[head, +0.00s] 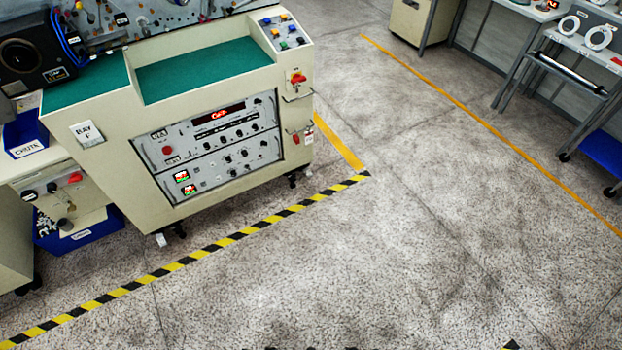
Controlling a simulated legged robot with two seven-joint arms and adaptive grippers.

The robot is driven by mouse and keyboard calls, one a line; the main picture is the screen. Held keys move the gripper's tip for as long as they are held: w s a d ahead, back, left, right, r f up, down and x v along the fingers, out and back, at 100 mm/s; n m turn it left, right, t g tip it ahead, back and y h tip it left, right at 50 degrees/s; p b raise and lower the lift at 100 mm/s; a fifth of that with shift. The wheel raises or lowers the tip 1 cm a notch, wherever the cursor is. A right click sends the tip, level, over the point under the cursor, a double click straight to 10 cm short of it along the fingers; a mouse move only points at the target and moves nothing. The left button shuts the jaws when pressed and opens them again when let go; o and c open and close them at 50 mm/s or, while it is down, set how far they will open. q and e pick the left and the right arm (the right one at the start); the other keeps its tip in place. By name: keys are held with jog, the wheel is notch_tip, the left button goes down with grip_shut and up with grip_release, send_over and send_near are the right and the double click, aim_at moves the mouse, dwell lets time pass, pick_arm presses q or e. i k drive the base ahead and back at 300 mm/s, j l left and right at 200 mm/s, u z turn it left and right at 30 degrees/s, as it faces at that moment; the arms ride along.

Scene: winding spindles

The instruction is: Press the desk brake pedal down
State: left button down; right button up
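The desk (100,158) is a cream winding console with a green top, standing at the upper left in the head view. No part is clearly recognisable as the brake pedal. A small black and white piece (170,235) sits at floor level under the desk's front edge; I cannot tell whether it is a pedal or a foot. The space under the desk is mostly hidden. Neither of my grippers is in view.
Yellow-black tape (215,245) marks the floor before the desk. The grey floor (390,270) is clear in the middle and right. Blue bins (75,232) stand at the left. A wheeled rack (575,75) stands at the upper right, beyond an orange line (480,118).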

aim_at(306, 171)
jog(key=i+l, duration=0.2)
jog(key=i, duration=0.3)
jog(key=i+l, duration=0.2)
jog(key=i, duration=0.3)
jog(key=i+l, duration=0.2)
jog(key=i, duration=0.3)
jog(key=i+l, duration=0.15)
jog(key=i, duration=0.35)
jog(key=i+l, duration=0.2)
jog(key=i, duration=0.25)
jog(key=i+l, duration=0.2)
jog(key=i, duration=0.3)
jog(key=z, duration=0.05)
